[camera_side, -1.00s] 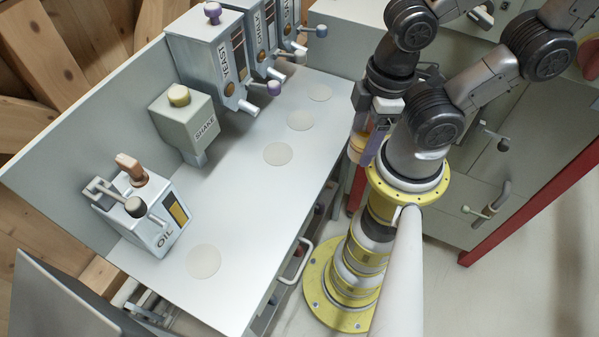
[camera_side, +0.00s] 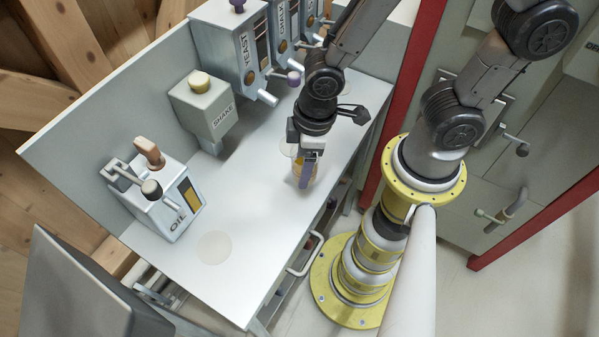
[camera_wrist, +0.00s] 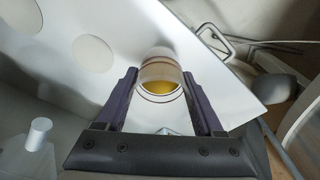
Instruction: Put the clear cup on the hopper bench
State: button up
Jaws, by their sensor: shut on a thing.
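My gripper (camera_side: 307,160) is shut on the clear cup (camera_side: 301,180), which has yellow contents at its bottom. In the wrist view the cup (camera_wrist: 161,78) stands between the two dark purple fingers of my gripper (camera_wrist: 160,95). The cup is over the right part of the hopper bench (camera_side: 262,215), near its front edge. I cannot tell whether its base touches the bench top. In the wrist view the pale bench top (camera_wrist: 125,30) lies beyond the cup.
The oil dispenser (camera_side: 165,200), the shake dispenser (camera_side: 205,110) and the yeast dispenser (camera_side: 235,50) stand along the back of the bench. A pale disc (camera_side: 214,247) marks the clear front-left top. A handle (camera_side: 305,255) sticks out at the front edge.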

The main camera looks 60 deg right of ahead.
jog(key=shift+w+a+f, duration=0.1)
jog(key=shift+w+f, duration=0.05)
jog(key=shift+f, duration=0.85)
jog(key=shift+w+a+f, duration=0.1)
jog(key=shift+w+f, duration=0.05)
jog(key=shift+f, duration=0.85)
jog(key=shift+f, duration=0.2)
jog(key=o, duration=1.5)
jog(key=shift+o, duration=0.2)
jog(key=shift+r, duration=0.15)
jog(key=r, duration=0.7)
jog(key=s+r, duration=0.1)
jog(key=r, duration=0.3)
jog(key=shift+d+r, duration=0.3)
jog(key=shift+d, duration=0.1)
jog(key=shift+d+r, duration=0.1)
jog(key=shift+r, duration=0.2)
jog(key=s+d+r+m+t, duration=0.4)
jog(key=d+r+m, duration=0.2)
jog(key=d+r, duration=0.6)
jog(key=shift+d+r+m+h, duration=0.2)
jog(key=shift+m+h, duration=0.2)
